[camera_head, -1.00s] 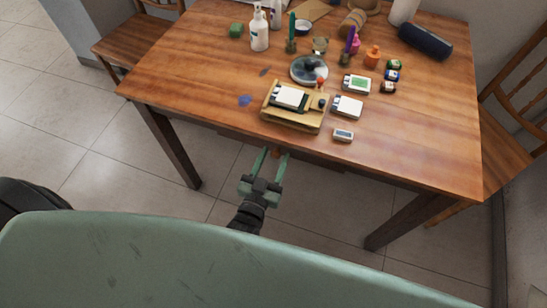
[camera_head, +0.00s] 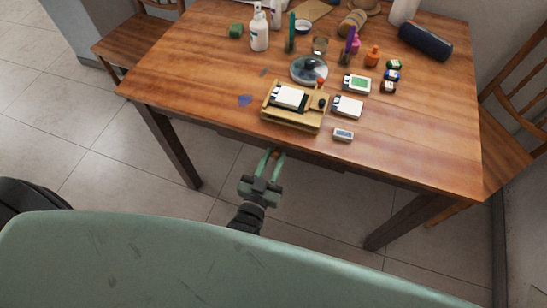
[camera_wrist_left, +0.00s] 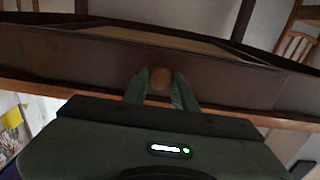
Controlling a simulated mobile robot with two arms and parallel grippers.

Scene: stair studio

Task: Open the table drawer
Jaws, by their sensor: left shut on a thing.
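The wooden table (camera_head: 420,150) stands in front of me, and its drawer is under the near edge. In the left wrist view the drawer front (camera_wrist_left: 90,62) is a dark brown panel with a round wooden knob (camera_wrist_left: 160,80). My left gripper (camera_head: 272,157) is at the knob, below the table's near edge. In the left wrist view its green fingers (camera_wrist_left: 161,88) are shut on the knob, one on each side. Most of the drawer is hidden under the tabletop in the head view. My right gripper is not in view.
On the tabletop are a wooden tray (camera_head: 317,120) with a device in it, a white bottle (camera_head: 259,32), a glass-like disc (camera_head: 309,69), a dark blue case (camera_head: 425,41) and small items. Chairs stand at the left (camera_head: 135,38) and right (camera_head: 515,135). Tiled floor is clear below.

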